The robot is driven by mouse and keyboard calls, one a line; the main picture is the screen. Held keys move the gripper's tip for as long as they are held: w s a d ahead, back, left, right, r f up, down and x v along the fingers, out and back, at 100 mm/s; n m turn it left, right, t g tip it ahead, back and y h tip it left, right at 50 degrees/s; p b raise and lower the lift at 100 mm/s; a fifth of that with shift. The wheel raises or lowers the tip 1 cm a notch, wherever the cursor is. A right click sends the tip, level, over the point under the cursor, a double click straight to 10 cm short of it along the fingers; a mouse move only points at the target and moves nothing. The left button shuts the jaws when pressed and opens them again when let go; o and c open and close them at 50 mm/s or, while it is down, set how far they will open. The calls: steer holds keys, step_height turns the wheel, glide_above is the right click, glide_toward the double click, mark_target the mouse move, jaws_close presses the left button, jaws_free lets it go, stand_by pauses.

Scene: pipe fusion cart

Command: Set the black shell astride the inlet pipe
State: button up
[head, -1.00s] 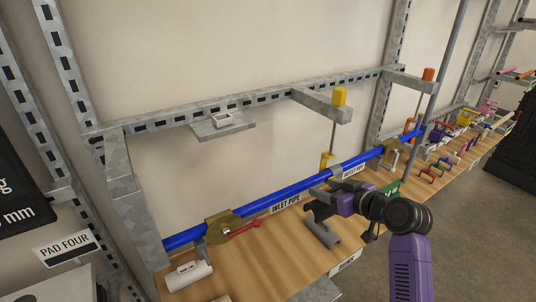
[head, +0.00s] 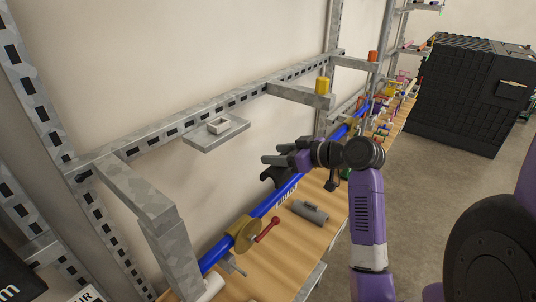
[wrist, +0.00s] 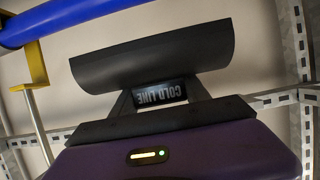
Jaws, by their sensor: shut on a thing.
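My gripper (head: 276,163) is shut on the black shell (head: 273,178), whose dark shape shows at the fingertips in the head view. In the wrist view the shell (wrist: 155,58) is a dark curved half-tube, and the upside-down words COLD LINE show on its grip between the fingers. The blue inlet pipe (head: 268,206) runs slantwise along the bench. In the head view the shell overlaps the wall just above and left of the pipe. The pipe (wrist: 70,20) crosses the upper left of the wrist view, apart from the shell. The head view leaves their height gap unclear.
A brass valve (head: 243,233) with a red handle sits on the pipe. A grey shell (head: 310,212) lies on the wooden bench (head: 265,272). A metal shelf plate (head: 217,134) and a beam with a yellow cap (head: 322,86) stick out above.

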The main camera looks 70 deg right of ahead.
step_height(320, 180, down, 7)
steer(key=b, duration=0.5)
stand_by(0.5)
steer(key=shift+f+b, duration=0.15)
steer(key=shift+b, duration=0.15)
stand_by(0.8)
steer(key=o, duration=1.4)
steer(key=shift+b+v, duration=0.65)
steer(key=shift+v, duration=3.3)
steer(key=shift+f, duration=0.1)
